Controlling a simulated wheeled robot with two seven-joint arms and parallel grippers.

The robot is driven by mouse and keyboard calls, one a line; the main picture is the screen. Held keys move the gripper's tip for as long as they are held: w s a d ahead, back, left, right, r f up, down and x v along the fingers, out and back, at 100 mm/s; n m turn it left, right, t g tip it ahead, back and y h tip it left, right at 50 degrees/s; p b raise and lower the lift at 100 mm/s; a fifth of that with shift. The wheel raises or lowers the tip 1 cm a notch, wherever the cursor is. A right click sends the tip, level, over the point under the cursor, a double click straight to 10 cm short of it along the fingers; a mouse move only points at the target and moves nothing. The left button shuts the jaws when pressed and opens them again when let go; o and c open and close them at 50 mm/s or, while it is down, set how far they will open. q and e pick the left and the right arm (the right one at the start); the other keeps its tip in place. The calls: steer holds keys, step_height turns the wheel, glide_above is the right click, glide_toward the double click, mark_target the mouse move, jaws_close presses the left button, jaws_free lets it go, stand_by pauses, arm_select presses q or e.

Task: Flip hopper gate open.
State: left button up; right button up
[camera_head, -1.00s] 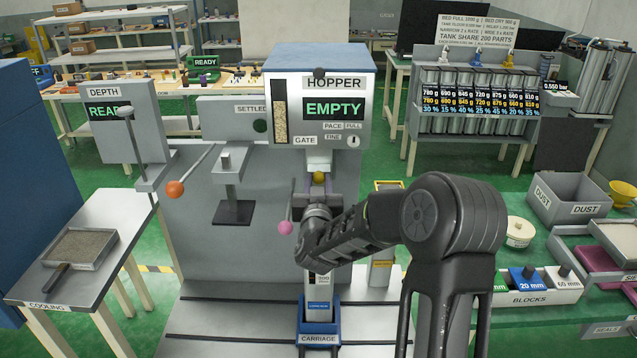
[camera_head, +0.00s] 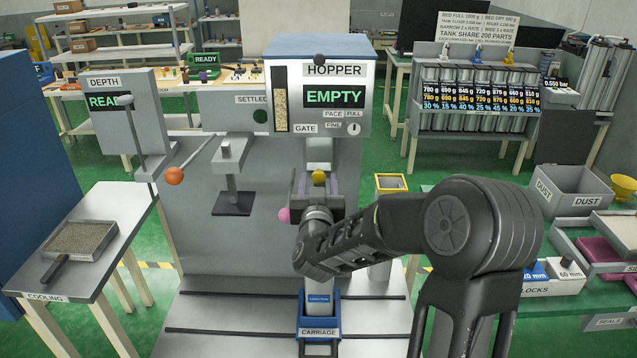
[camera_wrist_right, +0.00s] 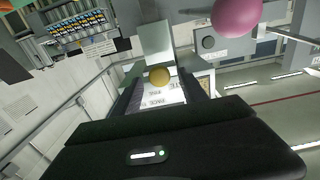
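The hopper (camera_head: 362,72) is a grey box with a blue top, a green "EMPTY" display and a "GATE" label. Below it, under the pale spout (camera_head: 319,150), is a yellow ball knob (camera_head: 318,177). My right gripper (camera_head: 318,188) is at this knob, its fingers on either side. In the right wrist view the yellow knob (camera_wrist_right: 159,77) shows between the two spread fingers (camera_wrist_right: 163,95), with gaps beside it; contact cannot be told. A pink ball (camera_head: 284,215) sits just left of the gripper. My left gripper is not in view.
A blue carriage (camera_head: 318,334) stands below the gripper on the railed base. An orange ball lever (camera_head: 174,176) and the depth column (camera_head: 102,140) are at the left. A yellow-rimmed bin (camera_head: 391,183) stands behind my right arm. Blocks and dust trays are at the right.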

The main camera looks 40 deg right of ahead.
steer(key=b+v, duration=0.2)
steer(key=v, duration=0.5)
steer(key=shift+s+a, duration=0.25)
steer(key=shift+s, duration=0.05)
stand_by(0.5)
